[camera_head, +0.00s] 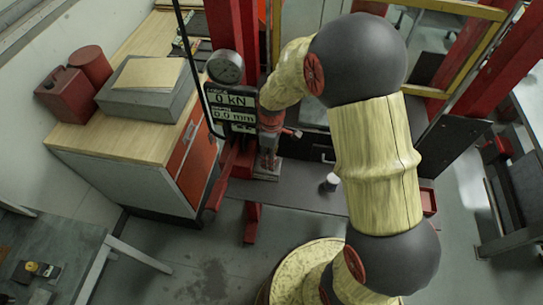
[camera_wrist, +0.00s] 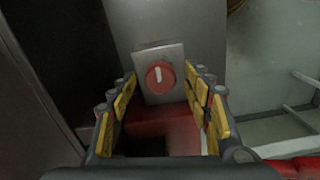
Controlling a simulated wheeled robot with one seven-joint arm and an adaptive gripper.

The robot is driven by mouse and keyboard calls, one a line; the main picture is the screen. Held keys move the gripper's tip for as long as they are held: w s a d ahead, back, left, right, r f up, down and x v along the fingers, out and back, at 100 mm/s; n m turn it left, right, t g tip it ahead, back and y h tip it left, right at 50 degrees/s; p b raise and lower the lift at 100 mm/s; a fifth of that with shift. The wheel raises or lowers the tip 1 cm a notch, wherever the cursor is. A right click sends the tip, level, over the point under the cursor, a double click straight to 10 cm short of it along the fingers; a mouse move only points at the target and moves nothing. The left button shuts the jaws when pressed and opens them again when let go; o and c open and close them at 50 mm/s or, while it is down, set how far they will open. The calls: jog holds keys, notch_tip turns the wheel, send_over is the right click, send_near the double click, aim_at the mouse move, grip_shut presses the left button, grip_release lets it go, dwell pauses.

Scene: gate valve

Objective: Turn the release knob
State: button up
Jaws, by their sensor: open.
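The release knob (camera_wrist: 160,77) is a round red knob with a white mark, set on a small grey plate (camera_wrist: 146,56) in the wrist view. The white mark stands about upright. My gripper (camera_wrist: 160,95) is open, with its yellow-padded fingers to the left and right of the knob's lower side. I cannot tell how far the fingertips are from the knob, and no contact shows. In the head view my arm reaches to the red press frame, and the knob cannot be made out there.
A display (camera_head: 233,105) reading 0 kN and 0.0 mm hangs beside a round gauge (camera_head: 225,67). A wooden-topped cabinet (camera_head: 110,150) stands at the left with a grey box (camera_head: 148,90) and red cans (camera_head: 65,92) on it. A red press post (camera_head: 240,40) rises close to my arm.

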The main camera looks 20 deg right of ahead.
notch_tip(320, 180, up, 12)
jog(key=shift+f, duration=0.15)
dwell(0.7)
jog(key=s+m+t+b, duration=0.5)
jog(key=s+m+b, duration=0.5)
jog(key=s+b, duration=0.7)
jog(key=s, duration=0.3)
jog(key=shift+s+r+t, duration=0.3)
jog(key=shift+r, duration=0.1)
